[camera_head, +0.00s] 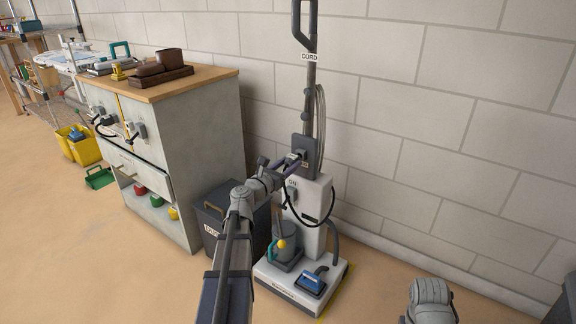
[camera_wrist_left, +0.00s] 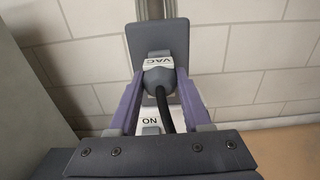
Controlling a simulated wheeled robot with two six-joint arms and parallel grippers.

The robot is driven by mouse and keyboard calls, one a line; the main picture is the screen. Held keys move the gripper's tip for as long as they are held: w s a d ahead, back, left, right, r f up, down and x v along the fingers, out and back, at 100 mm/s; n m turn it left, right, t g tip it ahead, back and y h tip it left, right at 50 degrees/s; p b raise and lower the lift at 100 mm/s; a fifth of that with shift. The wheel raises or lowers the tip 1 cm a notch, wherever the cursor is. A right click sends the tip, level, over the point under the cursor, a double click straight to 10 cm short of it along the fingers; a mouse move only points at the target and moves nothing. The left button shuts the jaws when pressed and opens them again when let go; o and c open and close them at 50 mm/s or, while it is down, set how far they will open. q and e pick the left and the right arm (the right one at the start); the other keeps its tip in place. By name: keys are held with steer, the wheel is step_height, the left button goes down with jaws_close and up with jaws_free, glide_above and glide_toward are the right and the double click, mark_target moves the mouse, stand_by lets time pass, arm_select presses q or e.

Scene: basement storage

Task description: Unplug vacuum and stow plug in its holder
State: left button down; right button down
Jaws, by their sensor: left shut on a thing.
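The upright vacuum (camera_head: 308,210) stands against the block wall, with a tall pole and a "CORD" tag near its handle. A dark holder block (camera_head: 308,143) is on its pole; its flat plate (camera_wrist_left: 155,32) shows in the left wrist view. My left gripper (camera_head: 296,158) is at this block, its purple fingers shut around the grey plug (camera_wrist_left: 158,80) labelled "VAC". The plug is in front of the plate; I cannot tell whether it is seated. The black cord (camera_wrist_left: 165,110) runs down from it and loops beside the body. My right gripper is not in view.
A yellow bucket (camera_head: 86,148) is farther left. The floor at front left is clear.

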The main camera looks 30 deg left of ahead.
mark_target(287, 165)
arm_select(q)
steer(key=shift+w, duration=1.1)
steer(key=shift+c, duration=1.4)
jaws_free()
steer(key=shift+d, duration=0.1)
steer(key=shift+s, duration=0.1)
steer(key=s, duration=0.7)
steer(key=shift+s+a, duration=0.3)
steer(key=shift+s, duration=0.05)
